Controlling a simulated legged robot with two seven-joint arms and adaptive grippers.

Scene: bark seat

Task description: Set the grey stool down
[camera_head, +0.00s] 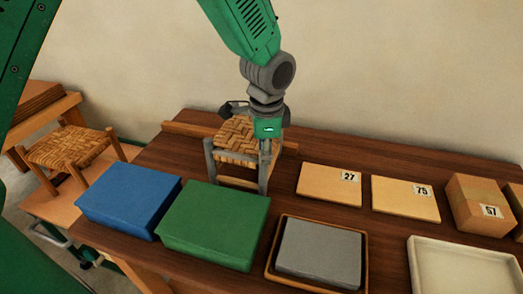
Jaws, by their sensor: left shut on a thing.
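The grey stool (236,157) has grey legs and a woven bark seat. It is upright at the back middle of the dark wooden table (330,210), behind the green block. My left gripper (266,148) comes down from above and is shut on the stool at its right front corner. Its feet are at or very near the tabletop; I cannot tell whether they all touch. The gripper hides part of the seat's right side. My right gripper is not in view.
A blue block (130,200) and a green block (215,225) stand in front of the stool. A grey block (318,252) lies in a wooden tray. Numbered boards (330,186), a box (478,203) and a white tray (460,270) are right. Another woven stool (68,148) stands left.

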